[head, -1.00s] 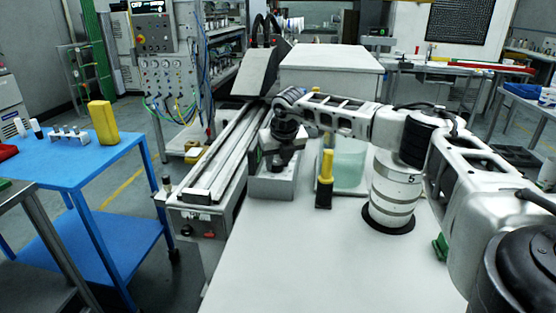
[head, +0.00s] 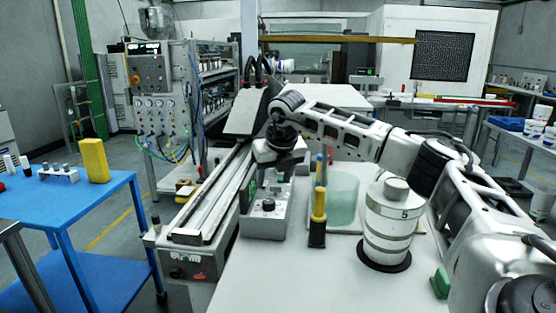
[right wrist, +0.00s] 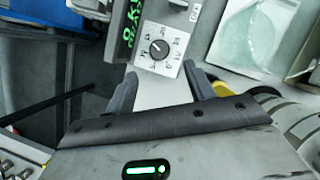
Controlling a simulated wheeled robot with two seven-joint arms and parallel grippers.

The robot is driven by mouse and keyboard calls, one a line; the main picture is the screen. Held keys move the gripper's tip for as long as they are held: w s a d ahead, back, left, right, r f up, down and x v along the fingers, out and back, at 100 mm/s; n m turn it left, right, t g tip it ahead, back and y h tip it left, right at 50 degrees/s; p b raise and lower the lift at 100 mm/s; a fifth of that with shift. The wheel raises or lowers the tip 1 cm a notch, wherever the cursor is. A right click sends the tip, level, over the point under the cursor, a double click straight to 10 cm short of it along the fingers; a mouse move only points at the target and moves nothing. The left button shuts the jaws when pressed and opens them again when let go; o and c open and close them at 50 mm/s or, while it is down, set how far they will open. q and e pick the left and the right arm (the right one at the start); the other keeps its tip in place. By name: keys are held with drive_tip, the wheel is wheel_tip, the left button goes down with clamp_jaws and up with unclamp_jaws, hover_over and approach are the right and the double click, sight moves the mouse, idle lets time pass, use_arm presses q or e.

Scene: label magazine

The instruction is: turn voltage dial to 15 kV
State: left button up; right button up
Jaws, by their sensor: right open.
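The voltage dial (head: 268,204) is a small dark knob on top of a grey box (head: 263,226) at the near end of the rail. In the right wrist view the dial (right wrist: 160,48) is a round black knob on a white plate with numbers around it; its exact setting is too small to read. A green digit display (right wrist: 130,28) sits beside it. My right gripper (head: 275,160) is above the back of the box, apart from the dial. In the right wrist view its open fingers (right wrist: 160,84) are empty, with the dial beyond their tips. My left gripper is not in view.
A yellow-topped black post (head: 318,220), a pale green glass vessel (head: 343,197) and a stacked white cylinder (head: 390,228) stand right of the box. A long rail unit (head: 215,200) runs along its left. The white table's front (head: 300,285) is clear.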

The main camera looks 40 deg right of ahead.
drive_tip(key=v, duration=0.7)
drive_tip(key=shift+r+b, duration=0.2)
drive_tip(key=shift+b, duration=0.1)
drive_tip(key=shift+s+f, duration=0.15)
